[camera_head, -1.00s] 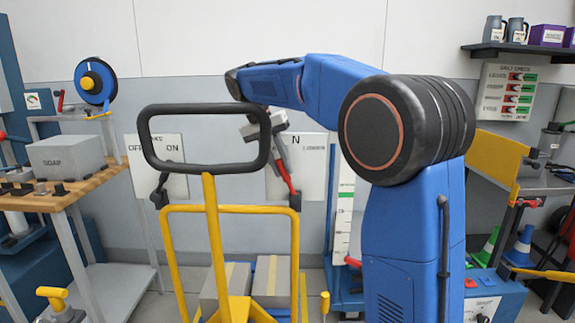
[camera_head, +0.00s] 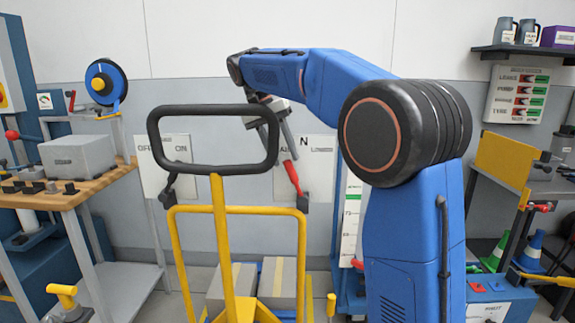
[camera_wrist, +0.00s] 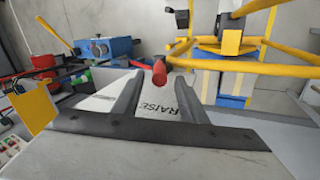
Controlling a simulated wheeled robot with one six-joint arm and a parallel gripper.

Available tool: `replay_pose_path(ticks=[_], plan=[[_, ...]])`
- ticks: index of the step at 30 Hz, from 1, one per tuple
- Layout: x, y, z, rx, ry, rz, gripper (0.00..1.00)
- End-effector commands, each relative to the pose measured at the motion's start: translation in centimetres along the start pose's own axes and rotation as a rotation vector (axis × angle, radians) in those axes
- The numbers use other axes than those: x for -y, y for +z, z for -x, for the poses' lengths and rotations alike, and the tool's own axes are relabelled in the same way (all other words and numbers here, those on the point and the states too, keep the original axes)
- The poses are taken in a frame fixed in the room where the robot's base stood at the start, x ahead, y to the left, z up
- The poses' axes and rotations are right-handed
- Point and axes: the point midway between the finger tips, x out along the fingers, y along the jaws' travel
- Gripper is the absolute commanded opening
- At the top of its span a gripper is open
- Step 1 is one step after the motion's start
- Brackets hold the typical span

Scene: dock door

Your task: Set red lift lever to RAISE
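The red lift lever (camera_head: 291,174) stands tilted, its upper end to the left, in front of a white sign on the back wall. The sign is partly hidden by the cart handle and my gripper. My gripper (camera_head: 285,140) is at the lever's upper end. In the wrist view, the lever's red end (camera_wrist: 159,72) shows between the tips of my two dark fingers (camera_wrist: 160,76), with a gap visible on both sides. My gripper is open. A white plate reading RAISE (camera_wrist: 160,118) shows between the fingers.
A yellow cart with a black loop handle (camera_head: 212,168) stands close in front of the lever. A workbench (camera_head: 75,198) with a grey box (camera_head: 78,157) is at left. An OFF/ON sign (camera_head: 178,150) hangs left of the lever's sign. A checklist board (camera_head: 517,95) hangs at right.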

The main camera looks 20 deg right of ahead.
Motion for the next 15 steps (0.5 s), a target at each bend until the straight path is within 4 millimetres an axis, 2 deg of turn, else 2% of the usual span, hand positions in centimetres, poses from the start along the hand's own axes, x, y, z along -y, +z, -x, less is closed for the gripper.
replay_pose_path(ticks=[6,10,15], plan=[[0.1,-0.1,4.2,-0.001,-0.002,-0.001,0.39],[0.0,0.0,6.0,-0.001,0.0,0.0,0.39],[0.0,0.0,7.2,0.0,0.001,0.0,0.39]])
